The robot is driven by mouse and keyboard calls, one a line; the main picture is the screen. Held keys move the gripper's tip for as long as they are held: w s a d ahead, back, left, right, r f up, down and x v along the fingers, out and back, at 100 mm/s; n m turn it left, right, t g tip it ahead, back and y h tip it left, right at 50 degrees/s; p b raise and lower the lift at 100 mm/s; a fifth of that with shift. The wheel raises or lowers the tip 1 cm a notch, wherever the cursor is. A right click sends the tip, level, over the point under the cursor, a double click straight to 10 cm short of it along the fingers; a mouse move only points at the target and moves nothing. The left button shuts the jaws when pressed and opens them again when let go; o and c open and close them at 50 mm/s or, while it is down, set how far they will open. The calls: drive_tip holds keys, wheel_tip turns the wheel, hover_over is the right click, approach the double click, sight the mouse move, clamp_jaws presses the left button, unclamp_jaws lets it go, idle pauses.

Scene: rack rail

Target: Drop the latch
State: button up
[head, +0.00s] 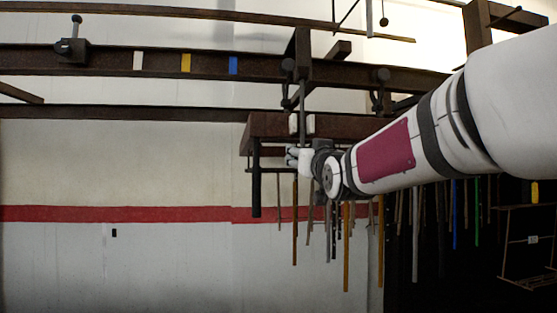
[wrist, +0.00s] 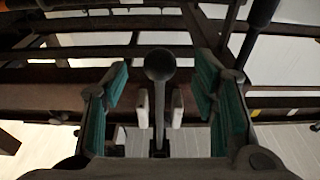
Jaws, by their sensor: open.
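In the wrist view a dark lever with a round knob (wrist: 159,65), which looks like the latch handle, stands between two small white blocks (wrist: 177,108). My gripper (wrist: 160,88) is open, its teal-padded fingers on either side of the lever, with clear gaps at both sides. In the head view my gripper (head: 294,157) is just below a rusty hanging beam (head: 340,125). White blocks (head: 309,124) sit on that beam, with a thin upright rod (head: 303,98) between them.
A long dark rail (head: 150,61) above carries white, yellow (head: 186,63) and blue (head: 233,66) marks. A clamp-like block with a knob (head: 72,48) sits on its left part. Several rods hang below and behind my arm.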

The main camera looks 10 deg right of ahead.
drive_tip(key=shift+s+b, duration=0.6)
drive_tip(key=shift+s, duration=1.85)
drive_tip(key=shift+f, duration=0.1)
drive_tip(key=s+f+g, duration=1.8)
drive_tip(key=s+f, duration=2)
drive_tip(key=s, duration=0.2)
wheel_tip(320, 180, up, 14)
drive_tip(key=s+t+p, duration=0.1)
drive_tip(key=t+p, duration=0.1)
drive_tip(key=p, duration=1)
drive_tip(key=shift+d+f, duration=0.15)
drive_tip(key=shift+f, duration=0.05)
